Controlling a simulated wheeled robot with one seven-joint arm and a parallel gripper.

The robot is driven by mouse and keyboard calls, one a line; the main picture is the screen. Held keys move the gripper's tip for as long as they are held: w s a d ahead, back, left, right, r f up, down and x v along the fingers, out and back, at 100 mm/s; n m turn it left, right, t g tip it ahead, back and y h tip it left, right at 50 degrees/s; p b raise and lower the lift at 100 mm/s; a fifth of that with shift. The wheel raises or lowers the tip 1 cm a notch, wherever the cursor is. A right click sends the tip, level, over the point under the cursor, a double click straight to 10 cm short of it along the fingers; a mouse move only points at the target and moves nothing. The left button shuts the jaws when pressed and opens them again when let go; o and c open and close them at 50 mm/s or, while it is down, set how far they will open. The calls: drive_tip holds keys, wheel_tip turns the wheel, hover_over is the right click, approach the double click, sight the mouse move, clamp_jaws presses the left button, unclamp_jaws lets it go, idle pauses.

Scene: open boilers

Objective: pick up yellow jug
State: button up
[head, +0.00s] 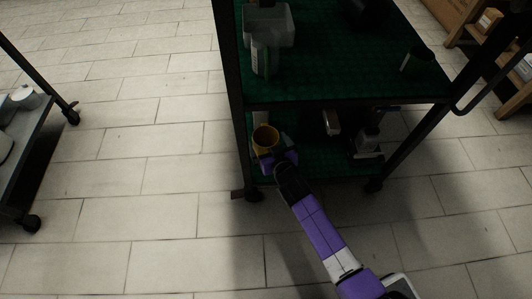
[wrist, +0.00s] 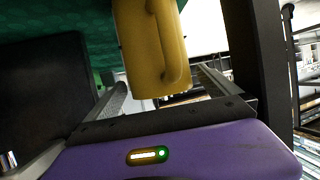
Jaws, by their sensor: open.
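The yellow jug (head: 265,139) stands on the lower green shelf of a black cart, near its front left corner. In the wrist view the jug (wrist: 148,48) is large and close, with its handle on the right side. My gripper (head: 272,156) is at the jug in the head view. In the wrist view my gripper (wrist: 165,95) is open, with a finger on each side of the jug. The jug's far end is cut off by the picture edge. I cannot tell whether the fingers touch it.
The cart's upper green shelf (head: 335,75) hangs over the lower one and holds a grey bin (head: 268,25) and a dark cup (head: 417,60). A cart post (head: 232,95) stands just left of the jug. Bare tiled floor (head: 140,150) lies to the left.

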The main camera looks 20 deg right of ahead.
drive_tip(key=shift+w+f, duration=0.25)
drive_tip(key=shift+w, duration=0.4)
drive_tip(key=c, duration=2)
drive_tip(key=shift+r, duration=0.1)
